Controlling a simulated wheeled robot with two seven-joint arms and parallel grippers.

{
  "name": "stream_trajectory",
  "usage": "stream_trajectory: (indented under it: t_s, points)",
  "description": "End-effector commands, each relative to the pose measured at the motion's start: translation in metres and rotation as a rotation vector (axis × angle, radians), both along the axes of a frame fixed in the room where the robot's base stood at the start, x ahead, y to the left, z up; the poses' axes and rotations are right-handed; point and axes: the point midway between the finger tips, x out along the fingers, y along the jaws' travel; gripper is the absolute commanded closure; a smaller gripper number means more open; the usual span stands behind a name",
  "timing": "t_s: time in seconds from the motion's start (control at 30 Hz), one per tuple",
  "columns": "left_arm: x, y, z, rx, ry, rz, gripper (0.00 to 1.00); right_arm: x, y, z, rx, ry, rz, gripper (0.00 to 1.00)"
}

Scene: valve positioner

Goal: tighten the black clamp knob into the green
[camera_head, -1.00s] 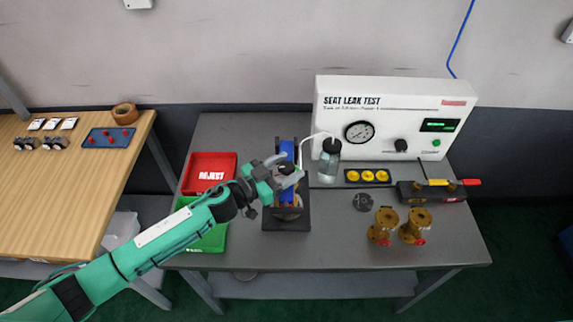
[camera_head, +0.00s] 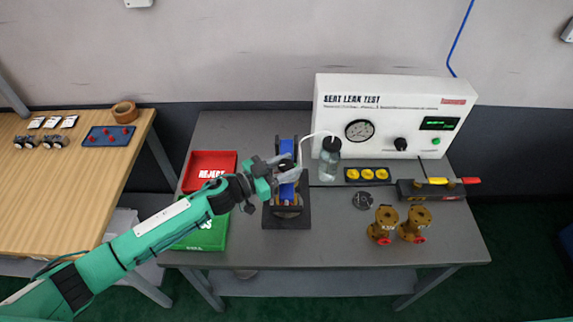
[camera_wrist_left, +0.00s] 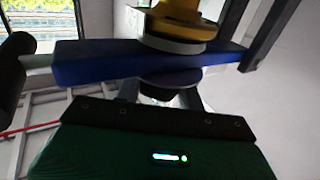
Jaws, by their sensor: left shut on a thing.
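The clamp fixture has a blue frame (camera_head: 287,150) on a dark base (camera_head: 287,219) and stands at the table's middle. My left gripper (camera_head: 284,172) reaches it from the left and is shut at the black clamp knob (camera_head: 286,164), which is partly hidden by the fingers. In the left wrist view, the black round knob (camera_wrist_left: 170,84) sits between the fingers, under a blue bar (camera_wrist_left: 110,66). A brass-coloured valve part (camera_wrist_left: 180,25) sits above the bar. No green marking on the clamp can be made out. My right gripper is not in view.
A red reject tray (camera_head: 207,160) and a green tray (camera_head: 208,238) lie left of the fixture, the green one under my arm. A clear bottle (camera_head: 329,160) with a tube stands close right. The seat leak tester (camera_head: 390,95) is behind; brass valves (camera_head: 413,222) stand right.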

Motion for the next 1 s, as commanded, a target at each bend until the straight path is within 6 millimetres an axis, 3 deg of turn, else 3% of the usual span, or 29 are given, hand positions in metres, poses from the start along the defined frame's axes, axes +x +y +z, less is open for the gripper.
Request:
stream_trajectory:
  t_s: [0.23, 0.47, 1.0]
  points:
    - [0.002, 0.001, 0.001, 0.004, -0.003, -0.192, 0.84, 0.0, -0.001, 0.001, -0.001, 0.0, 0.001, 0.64]
    - [0.003, 0.001, -0.002, 0.004, -0.005, -0.411, 0.84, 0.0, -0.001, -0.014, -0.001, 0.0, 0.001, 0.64]
    - [0.002, -0.001, -0.007, 0.002, -0.004, -0.904, 0.84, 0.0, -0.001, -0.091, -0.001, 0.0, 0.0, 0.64]
